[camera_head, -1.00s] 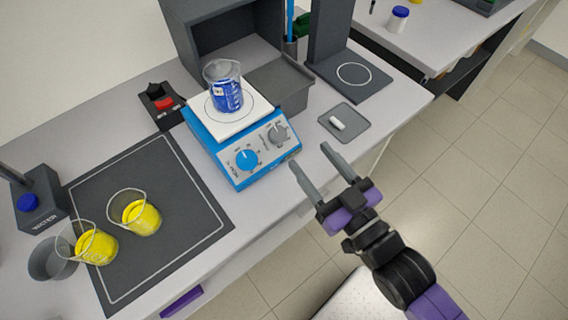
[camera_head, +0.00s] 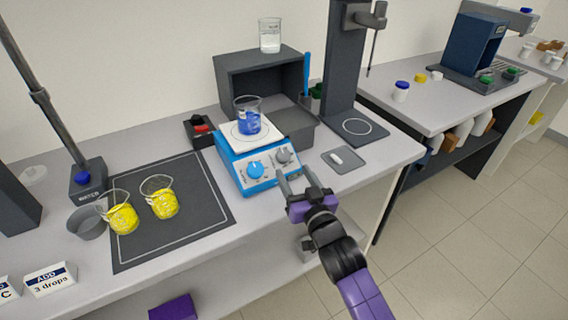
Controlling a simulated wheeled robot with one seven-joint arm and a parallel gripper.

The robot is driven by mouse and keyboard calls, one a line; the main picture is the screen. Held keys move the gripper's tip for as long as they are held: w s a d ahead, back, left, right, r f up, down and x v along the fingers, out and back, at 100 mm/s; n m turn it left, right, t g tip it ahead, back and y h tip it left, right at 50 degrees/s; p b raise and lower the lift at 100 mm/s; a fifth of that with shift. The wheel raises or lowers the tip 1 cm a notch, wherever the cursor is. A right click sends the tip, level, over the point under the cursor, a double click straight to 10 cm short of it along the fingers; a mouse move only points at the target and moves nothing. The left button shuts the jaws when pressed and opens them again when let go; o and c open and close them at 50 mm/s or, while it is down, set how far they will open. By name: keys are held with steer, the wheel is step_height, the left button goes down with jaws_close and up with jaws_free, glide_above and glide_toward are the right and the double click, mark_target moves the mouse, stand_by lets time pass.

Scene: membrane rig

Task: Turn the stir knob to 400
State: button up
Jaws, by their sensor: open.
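The blue and white stirrer hotplate (camera_head: 240,162) stands on the bench. Its front panel has a blue knob (camera_head: 255,169) at left and a grey knob (camera_head: 283,156) at right. The knob labels are too small to read, so I cannot tell which is the stir knob or its setting. A beaker of blue liquid (camera_head: 248,122) stands on the white top plate. My gripper (camera_head: 296,178) is open and empty, just in front of the panel's right side, close to the grey knob. I cannot tell whether the fingers touch the panel.
Two beakers of yellow liquid (camera_head: 164,204) stand on the dark mat (camera_head: 205,222) at left. A red switch block (camera_head: 200,130) is left of the hotplate. A small tray (camera_head: 353,163) with a white stir bar lies at right. A dark stand (camera_head: 342,80) rises behind.

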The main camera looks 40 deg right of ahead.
mark_target(285, 157)
steer(key=shift+p+x, duration=0.7)
steer(key=shift+x, duration=2.85)
jaws_close()
